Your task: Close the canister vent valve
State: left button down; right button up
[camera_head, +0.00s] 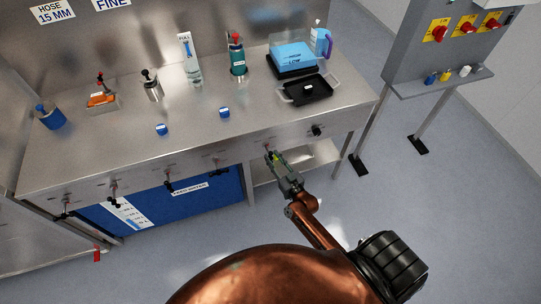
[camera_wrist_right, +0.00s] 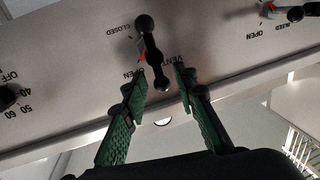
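The vent valve handle (camera_wrist_right: 153,50) is a black lever with ball ends on the front panel in the right wrist view. "VENT", "CLOSED" and "OPEN" are printed upside down around it, and a red mark shows beside its shaft. The lever stands nearly upright in the picture, slightly tilted. My right gripper (camera_wrist_right: 161,76) has its green fingers apart, one on each side of the lever's lower end; I cannot tell whether either touches it. In the head view my right gripper (camera_head: 276,160) is at the bench's front panel and hides most of the valve. My left gripper is not in view.
Another valve handle (camera_wrist_right: 272,11) is at the upper right in the wrist view, and a black knob (camera_head: 316,130) is right of my gripper in the head view. More valve handles (camera_head: 169,183) line the front panel. A black tray (camera_head: 307,90) stands on the bench (camera_head: 110,150).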

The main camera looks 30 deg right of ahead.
jog(key=shift+w, duration=1.15)
jog(key=shift+c, duration=0.7)
grip_shut()
